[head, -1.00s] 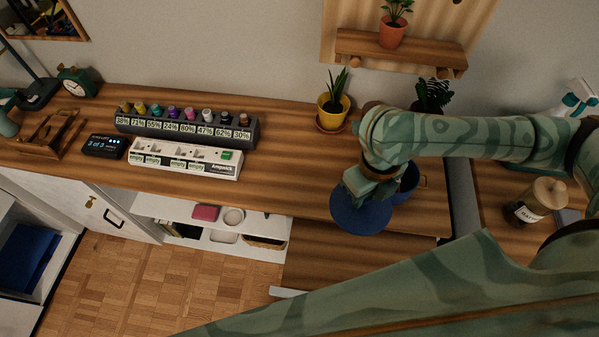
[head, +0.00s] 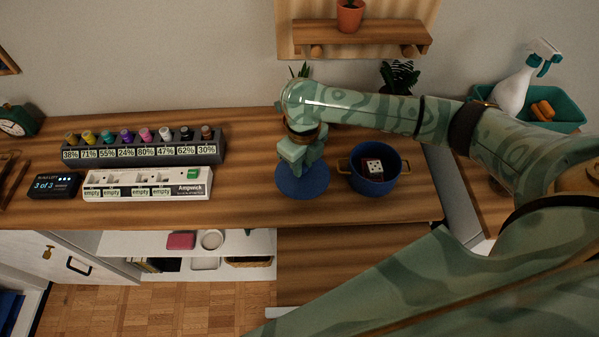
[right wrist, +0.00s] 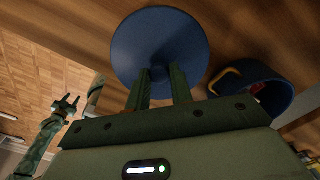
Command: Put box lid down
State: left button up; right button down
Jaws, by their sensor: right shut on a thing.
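The box lid (head: 302,183) is a round blue disc, flat side down, just left of the blue pot-like box (head: 399,175). The box is open, has gold handles and holds a dark red item with a white dotted face. My right gripper (head: 302,166) is shut on the lid's top middle. The right wrist view shows the lid (right wrist: 160,40) beyond my fingers (right wrist: 160,85), with the box (right wrist: 268,85) at its right. I cannot tell whether the lid touches the desk. My left gripper (right wrist: 68,105) shows small in the right wrist view, fingers apart and empty.
A charging rack with small coloured bottles (head: 142,150) and a white power strip (head: 147,185) stand to the left. Bare desk lies between the strip and the lid. Plants stand behind my right arm. A teal caddy (head: 490,95) is at the right.

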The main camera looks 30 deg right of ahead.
jog(key=shift+w+f, duration=0.25)
jog(key=shift+f, duration=0.1)
notch_tip(320, 180, down, 4)
jog(key=shift+w+r+b, duration=0.15)
jog(key=shift+r+b, duration=0.05)
jog(key=shift+b, duration=0.9)
jog(key=shift+r, duration=0.15)
jog(key=c, duration=1.2)
grip_release()
jog(key=shift+c, duration=0.2)
notch_tip(320, 180, up, 12)
jog(key=p, duration=0.5)
